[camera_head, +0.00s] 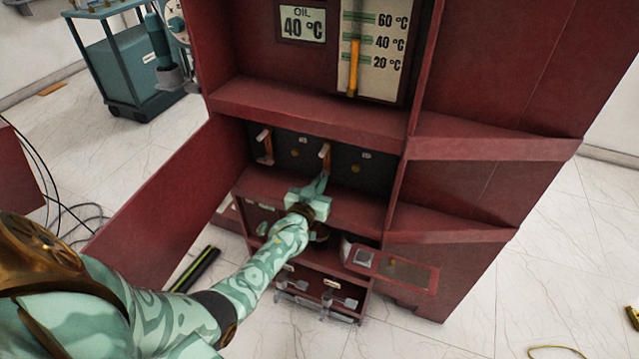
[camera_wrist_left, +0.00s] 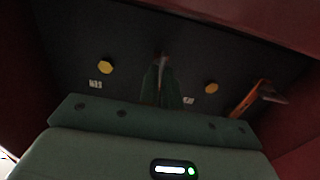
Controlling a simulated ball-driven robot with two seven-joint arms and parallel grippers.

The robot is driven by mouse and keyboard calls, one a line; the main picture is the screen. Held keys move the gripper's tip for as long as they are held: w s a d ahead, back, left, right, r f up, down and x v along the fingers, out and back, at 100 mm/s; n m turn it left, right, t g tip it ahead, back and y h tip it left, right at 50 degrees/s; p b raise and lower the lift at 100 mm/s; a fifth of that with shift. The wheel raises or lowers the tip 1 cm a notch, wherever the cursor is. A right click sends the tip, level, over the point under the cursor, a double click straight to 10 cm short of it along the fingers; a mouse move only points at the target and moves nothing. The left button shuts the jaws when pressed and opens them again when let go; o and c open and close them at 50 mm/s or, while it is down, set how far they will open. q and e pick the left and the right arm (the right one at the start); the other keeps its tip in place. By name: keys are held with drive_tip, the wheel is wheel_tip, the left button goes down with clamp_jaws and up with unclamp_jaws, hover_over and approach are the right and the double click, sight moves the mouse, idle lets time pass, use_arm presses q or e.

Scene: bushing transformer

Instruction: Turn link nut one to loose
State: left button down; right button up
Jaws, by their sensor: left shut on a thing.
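Two yellow nuts, the left one (camera_head: 295,153) and the right one (camera_head: 357,170), sit on the dark panel in the middle bay of the red cabinet. They also show in the left wrist view (camera_wrist_left: 105,67) (camera_wrist_left: 211,87), where the scene looks turned over. Two copper-coloured links stick out from the panel, the left one (camera_head: 265,146) and the right one (camera_head: 324,154). My left gripper (camera_head: 321,182) is at the right link, between the nuts, with its fingers shut on it. The contact is dark and partly hidden. No number marking a nut is legible. My right gripper is out of view.
A red shelf (camera_head: 310,112) overhangs the panel, and another ledge (camera_head: 350,210) lies below it. An open red door (camera_head: 150,205) stands at the left. Small drawers (camera_head: 320,285) are below. A teal cart (camera_head: 130,65) stands behind on the floor.

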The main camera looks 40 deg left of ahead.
use_arm(q)
drive_tip(key=shift+s+f, duration=0.1)
drive_tip(key=shift+f, duration=0.1)
drive_tip(key=c, duration=1.6)
unclamp_jaws()
drive_tip(key=shift+r, duration=0.1)
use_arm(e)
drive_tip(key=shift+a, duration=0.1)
use_arm(q)
drive_tip(key=shift+s, duration=0.1)
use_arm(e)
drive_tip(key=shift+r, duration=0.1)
